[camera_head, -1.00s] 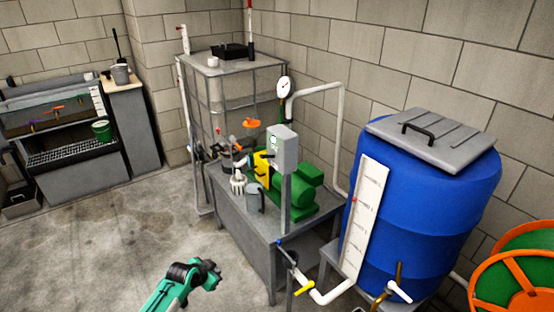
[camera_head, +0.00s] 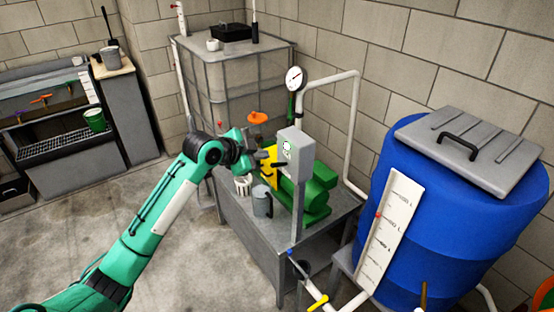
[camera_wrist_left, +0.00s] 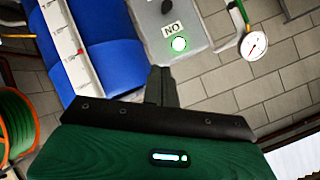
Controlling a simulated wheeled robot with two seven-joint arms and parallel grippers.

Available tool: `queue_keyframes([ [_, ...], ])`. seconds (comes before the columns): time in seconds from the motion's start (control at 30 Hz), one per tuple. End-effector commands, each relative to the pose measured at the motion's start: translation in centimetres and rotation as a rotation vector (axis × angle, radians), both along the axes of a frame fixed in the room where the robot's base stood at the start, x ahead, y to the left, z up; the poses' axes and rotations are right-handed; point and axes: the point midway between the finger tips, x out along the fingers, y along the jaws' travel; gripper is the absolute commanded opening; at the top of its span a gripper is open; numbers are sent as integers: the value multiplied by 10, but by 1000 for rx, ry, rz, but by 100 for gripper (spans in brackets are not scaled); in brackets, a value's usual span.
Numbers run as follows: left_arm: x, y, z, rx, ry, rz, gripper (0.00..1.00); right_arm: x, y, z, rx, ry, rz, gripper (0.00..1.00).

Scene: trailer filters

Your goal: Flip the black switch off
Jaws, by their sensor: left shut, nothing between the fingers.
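The black switch (camera_head: 280,164) sticks out from the front of the grey control box (camera_head: 300,155), below a small lit green lamp (camera_head: 287,146). In the left wrist view the box is upside down; a dark knob, apparently the switch (camera_wrist_left: 168,6), is cut by the top edge, near the ON label (camera_wrist_left: 172,29) and the lit lamp (camera_wrist_left: 180,44). My left gripper (camera_head: 252,152) is in front of the box, to the left of the switch. Its fingers (camera_wrist_left: 161,84) are shut and empty; I cannot tell whether they touch anything. My right gripper is out of view.
A blue barrel (camera_head: 440,215) stands to the right, a caged tank (camera_head: 225,85) behind. A pressure gauge (camera_head: 295,78) rises behind the box.

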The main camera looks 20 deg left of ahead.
Motion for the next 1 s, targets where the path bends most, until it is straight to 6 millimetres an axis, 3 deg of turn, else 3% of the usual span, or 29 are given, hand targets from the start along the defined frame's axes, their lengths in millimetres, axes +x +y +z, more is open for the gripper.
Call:
queue_keyframes([
  [0.27, 10, -6, -5, -4, 1, 2, 0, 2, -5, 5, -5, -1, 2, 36],
  [0.8, 78, -43, -52, -2, 3, 2, 0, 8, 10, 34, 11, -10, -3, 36],
  [1.0, 79, -23, -75, -2, 3, 2, 0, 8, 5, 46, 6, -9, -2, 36],
])
